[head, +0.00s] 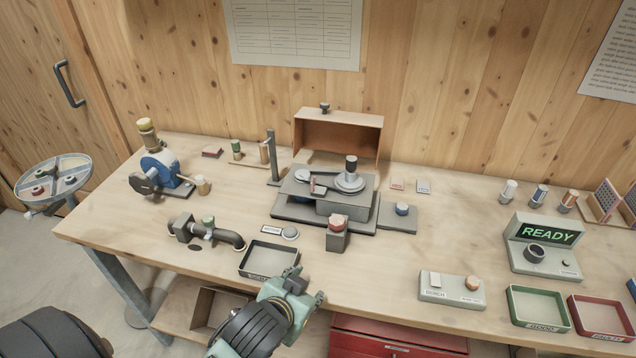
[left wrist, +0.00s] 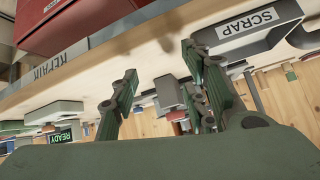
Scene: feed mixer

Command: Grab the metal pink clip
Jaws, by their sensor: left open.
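A small pinkish-red piece (head: 318,188) lies on the grey machine (head: 330,207) at the middle of the bench, beside a round metal disc with a dark knob (head: 350,180). It may be the pink metal clip; it is too small to be sure. My left gripper (head: 306,284) is at the bench's front edge, in front of the machine and right of a dark tray (head: 268,258). The left wrist view shows its fingers (left wrist: 160,78) apart with nothing held between them. The clip cannot be made out in that view. My right gripper is out of view.
A block with a reddish top (head: 337,234) stands between my left gripper and the machine. A blue hand-cranked device (head: 160,170) and a pipe fitting (head: 210,232) are on the left. A READY display (head: 545,240), green tray (head: 538,307) and red tray (head: 598,317) are on the right.

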